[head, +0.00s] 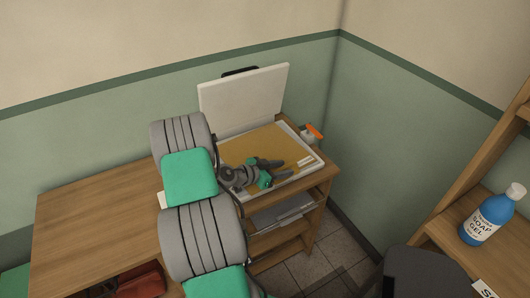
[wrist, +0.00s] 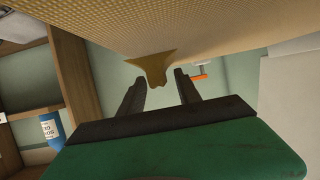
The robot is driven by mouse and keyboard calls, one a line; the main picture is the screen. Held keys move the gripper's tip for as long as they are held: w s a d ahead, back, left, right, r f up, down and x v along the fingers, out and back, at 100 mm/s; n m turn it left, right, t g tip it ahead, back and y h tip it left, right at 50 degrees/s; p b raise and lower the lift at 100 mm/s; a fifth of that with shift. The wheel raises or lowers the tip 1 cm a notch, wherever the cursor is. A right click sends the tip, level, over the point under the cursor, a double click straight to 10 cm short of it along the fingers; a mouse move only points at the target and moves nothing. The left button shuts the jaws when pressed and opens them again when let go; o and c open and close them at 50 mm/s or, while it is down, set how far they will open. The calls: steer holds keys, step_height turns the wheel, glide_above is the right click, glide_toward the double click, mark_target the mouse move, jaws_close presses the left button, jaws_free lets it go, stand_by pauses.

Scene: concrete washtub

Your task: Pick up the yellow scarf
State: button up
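The yellow scarf (head: 262,147) lies spread flat in the open white case (head: 240,102) on the wooden desk, in the head view. My gripper (head: 287,168) is low over the scarf's front right part. In the wrist view the scarf (wrist: 190,22) fills the top as a woven yellow surface. A small pointed fold of it hangs toward the gap between the fingertips of my gripper (wrist: 160,78). The two fingers stand apart, with a clear gap between them. I cannot tell whether either finger touches the cloth. My arm hides the scarf's left part.
A small orange-and-white object (head: 312,132) stands at the desk's right end, beside the case. The walls meet in a corner behind. A blue soap bottle (head: 492,215) stands on a wooden shelf at right. The desk's left part (head: 90,215) is clear.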

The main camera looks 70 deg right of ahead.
steer(key=shift+s+d+f, duration=0.3)
steer(key=shift+s+d, duration=0.05)
steer(key=shift+d, duration=0.15)
steer(key=shift+c, duration=0.2)
jaws_close()
